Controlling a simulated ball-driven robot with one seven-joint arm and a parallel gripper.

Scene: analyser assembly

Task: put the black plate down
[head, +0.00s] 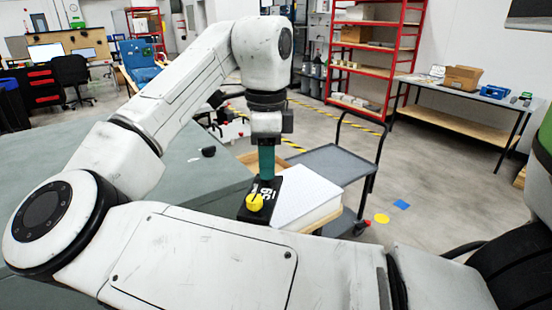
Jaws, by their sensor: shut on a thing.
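The black plate (270,187), with white markings on it, shows at the middle of the head view. A yellow knob-like part (255,203) is at its near end. My gripper (266,172) points straight down over the plate, and a teal upright part (266,158) stands between the wrist and the plate. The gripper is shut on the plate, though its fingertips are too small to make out. The plate is beside the left edge of a white block with a dotted top (308,193). I cannot tell whether the plate touches anything below.
A grey-green table (190,180) lies to the left, with a small dark round thing (208,151) on it. A grey cart (330,162) with a black handle stands behind the white block. Red shelves (375,50) and a workbench (470,92) stand farther back. Open floor lies right of the cart.

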